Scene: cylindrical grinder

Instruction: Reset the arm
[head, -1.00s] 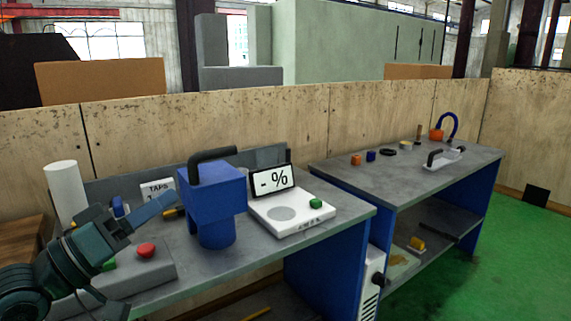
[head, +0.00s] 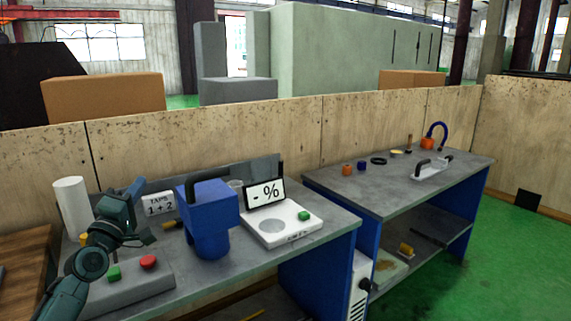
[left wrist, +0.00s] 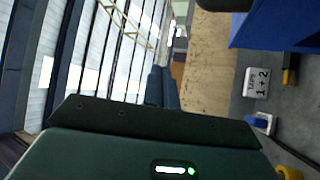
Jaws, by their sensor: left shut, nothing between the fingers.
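My left gripper (head: 137,187) is raised above the left bench, its fingers together and pointing up, with nothing held. It is left of the blue machine (head: 211,215) with a black handle and stands apart from it. In the left wrist view the closed fingers (left wrist: 161,88) show in the middle, with a piece of the blue machine at the upper right. My right gripper is not in view.
The grey box with a green button (head: 113,272) and red button (head: 148,262) lies below my left arm. A white cylinder (head: 73,206), a taps sign (head: 159,204) and a scale (head: 284,226) stand on the bench (head: 325,225). A second bench (head: 385,195) holds small parts.

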